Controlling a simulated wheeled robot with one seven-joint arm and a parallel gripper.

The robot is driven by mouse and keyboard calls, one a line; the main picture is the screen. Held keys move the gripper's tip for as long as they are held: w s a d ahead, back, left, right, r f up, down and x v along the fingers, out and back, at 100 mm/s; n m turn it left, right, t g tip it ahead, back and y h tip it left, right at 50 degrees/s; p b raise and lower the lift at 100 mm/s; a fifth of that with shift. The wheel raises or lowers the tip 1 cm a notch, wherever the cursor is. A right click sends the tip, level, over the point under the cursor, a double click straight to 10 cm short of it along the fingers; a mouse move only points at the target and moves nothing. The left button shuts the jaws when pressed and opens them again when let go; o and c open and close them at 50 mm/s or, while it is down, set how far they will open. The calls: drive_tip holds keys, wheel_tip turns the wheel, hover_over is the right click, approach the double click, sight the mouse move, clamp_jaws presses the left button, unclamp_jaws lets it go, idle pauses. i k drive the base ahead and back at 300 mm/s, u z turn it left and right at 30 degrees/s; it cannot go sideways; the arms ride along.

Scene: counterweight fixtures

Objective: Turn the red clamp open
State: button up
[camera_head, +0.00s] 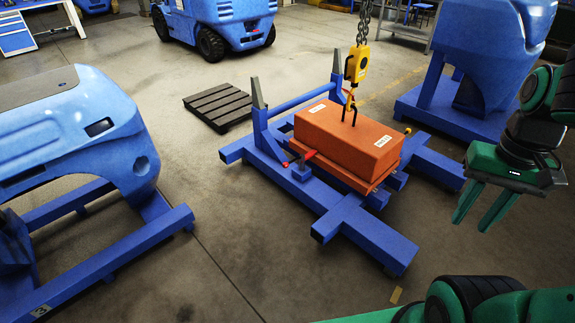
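The red clamp (310,154) is a small red handle on the blue fixture frame (365,231), at the front left corner of the orange counterweight block (345,140). A second small red bit shows just left of it. The view is too coarse to tell the clamp's exact position. My gripper (481,208) hangs at the right of the picture, with two green fingers pointing down and apart. It is open and empty, well to the right of the fixture and not touching it.
A yellow crane hook (357,64) on a chain holds the block's lifting loop from above. Blue machine bodies on stands are at the left (70,130) and back right (480,45). A dark pallet (217,105) lies behind the fixture. The floor in front is clear.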

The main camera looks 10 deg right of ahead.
sight(302, 158)
drive_tip(key=u, duration=0.25)
drive_tip(key=i, duration=1.3)
drive_tip(key=z, duration=0.25)
